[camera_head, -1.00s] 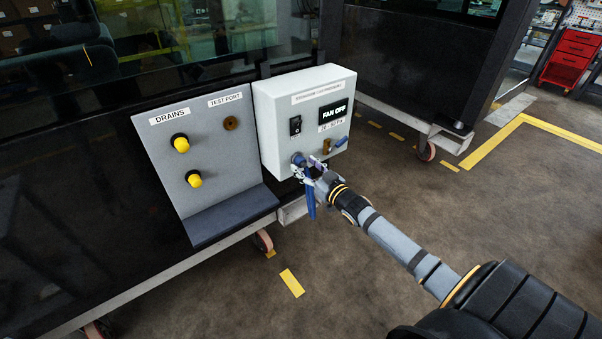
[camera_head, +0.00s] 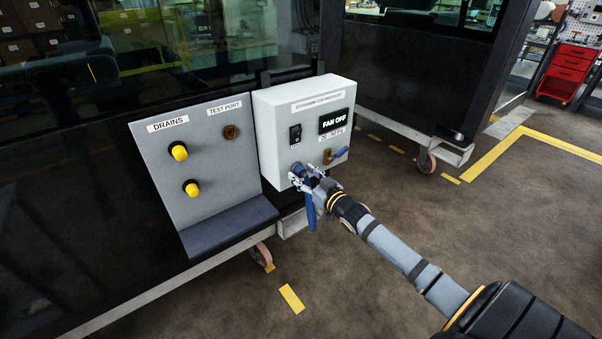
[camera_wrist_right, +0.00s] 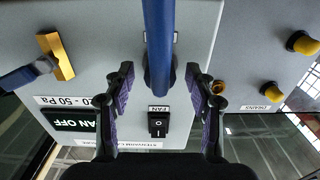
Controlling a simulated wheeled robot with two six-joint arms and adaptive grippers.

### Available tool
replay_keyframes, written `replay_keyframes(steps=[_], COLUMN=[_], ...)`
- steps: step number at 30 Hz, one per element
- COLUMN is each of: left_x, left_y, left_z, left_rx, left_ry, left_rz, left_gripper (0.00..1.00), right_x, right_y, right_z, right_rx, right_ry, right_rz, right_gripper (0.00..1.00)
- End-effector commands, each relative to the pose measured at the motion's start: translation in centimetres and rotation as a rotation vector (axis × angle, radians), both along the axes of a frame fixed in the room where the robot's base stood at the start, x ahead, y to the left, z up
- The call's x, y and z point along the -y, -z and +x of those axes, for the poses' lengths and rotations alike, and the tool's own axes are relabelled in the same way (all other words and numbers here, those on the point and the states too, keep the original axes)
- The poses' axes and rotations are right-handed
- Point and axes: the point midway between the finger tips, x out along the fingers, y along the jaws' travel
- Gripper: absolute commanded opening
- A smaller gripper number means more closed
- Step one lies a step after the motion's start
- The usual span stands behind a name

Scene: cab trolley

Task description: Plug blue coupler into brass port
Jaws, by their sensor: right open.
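The blue coupler (camera_wrist_right: 158,76) is at the lower left of the white box's front, with its blue hose (camera_head: 310,212) hanging down. My right gripper (camera_wrist_right: 160,88) is open, its purple-padded fingers on either side of the blue coupler, with visible gaps. In the head view, my right gripper (camera_head: 308,179) partly covers the coupler. The brass port (camera_head: 230,131) is on the grey panel under the TEST PORT label, with nothing in it. My left gripper is in neither view.
The white box (camera_head: 276,125) carries a black fan switch (camera_head: 295,134), a FAN OFF display (camera_head: 333,121) and a brass valve (camera_head: 327,156) with a blue lever. Two yellow drain knobs (camera_head: 179,151) stick out of the grey panel (camera_head: 215,165), above a dark ledge (camera_head: 228,227).

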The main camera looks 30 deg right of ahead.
Motion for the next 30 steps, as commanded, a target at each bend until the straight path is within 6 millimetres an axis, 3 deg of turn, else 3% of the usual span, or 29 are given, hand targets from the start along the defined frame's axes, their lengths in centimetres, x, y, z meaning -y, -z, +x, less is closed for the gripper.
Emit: replay_keyframes(steps=[12,24,30], left_x=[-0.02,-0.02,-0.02], left_y=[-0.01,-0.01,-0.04], left_z=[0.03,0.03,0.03], left_rx=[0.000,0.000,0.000], left_ry=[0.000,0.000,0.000], left_rz=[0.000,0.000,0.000], left_gripper=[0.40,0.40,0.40], right_x=[0.00,0.00,-0.01], right_y=[0.02,0.02,-0.04], right_z=[0.00,0.00,0.00], right_rx=[0.000,0.000,0.001], right_ry=[0.000,0.000,0.000], right_rz=[0.000,0.000,-0.001], right_gripper=[0.56,0.01,0.00])
